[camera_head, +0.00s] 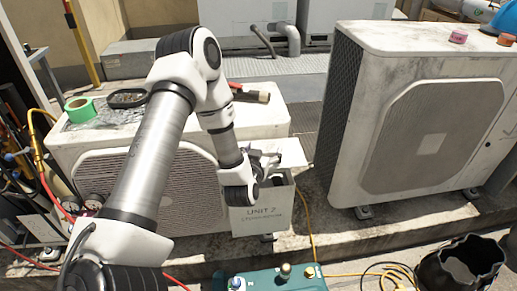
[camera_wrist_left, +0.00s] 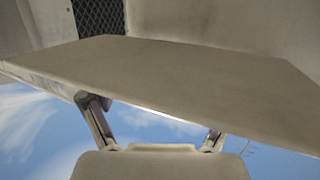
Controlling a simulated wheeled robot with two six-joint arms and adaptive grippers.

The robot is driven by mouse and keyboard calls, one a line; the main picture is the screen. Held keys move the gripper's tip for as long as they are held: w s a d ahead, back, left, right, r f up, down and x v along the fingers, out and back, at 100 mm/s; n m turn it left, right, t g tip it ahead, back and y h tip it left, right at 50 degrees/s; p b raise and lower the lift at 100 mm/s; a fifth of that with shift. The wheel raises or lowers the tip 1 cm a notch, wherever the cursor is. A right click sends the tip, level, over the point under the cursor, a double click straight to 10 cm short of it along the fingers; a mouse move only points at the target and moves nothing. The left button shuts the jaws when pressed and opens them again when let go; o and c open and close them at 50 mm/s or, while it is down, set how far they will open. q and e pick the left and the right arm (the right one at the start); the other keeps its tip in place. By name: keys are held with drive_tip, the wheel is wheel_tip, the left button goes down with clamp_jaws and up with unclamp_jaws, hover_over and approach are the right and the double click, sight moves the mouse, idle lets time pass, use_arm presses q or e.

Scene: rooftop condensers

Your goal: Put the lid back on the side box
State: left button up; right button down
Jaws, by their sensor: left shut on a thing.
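The side box (camera_head: 262,217) is a pale box with lettering on its front, on the side of the left condenser unit. Its top looks open, with a dark inside partly hidden by my wrist. My left gripper (camera_head: 268,160) is just above the box and is shut on the lid (camera_head: 291,153), a pale flat plate. In the left wrist view the lid (camera_wrist_left: 170,80) spans the picture in front of the fingers of my left gripper (camera_wrist_left: 155,128). My right gripper is not in view.
The left condenser (camera_head: 150,185) carries green tape (camera_head: 80,109), a dark dish (camera_head: 128,98) and a brush (camera_head: 250,94). A larger condenser (camera_head: 420,120) stands to the right, across a gap.

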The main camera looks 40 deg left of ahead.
use_arm(q)
drive_tip(key=shift+s+a+f, duration=0.25)
drive_tip(key=shift+a+f, duration=0.35)
drive_tip(key=shift+f+b, duration=0.2)
drive_tip(key=shift+b, duration=0.2)
wheel_tip(320, 180, down, 7)
drive_tip(key=b, duration=0.6)
drive_tip(key=shift+f, duration=0.1)
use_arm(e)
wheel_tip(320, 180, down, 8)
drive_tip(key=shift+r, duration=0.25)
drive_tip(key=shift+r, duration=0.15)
use_arm(q)
drive_tip(key=shift+s+f, duration=0.1)
drive_tip(key=shift+f, duration=0.35)
drive_tip(key=o, duration=1.2)
drive_tip(key=shift+c, duration=0.2)
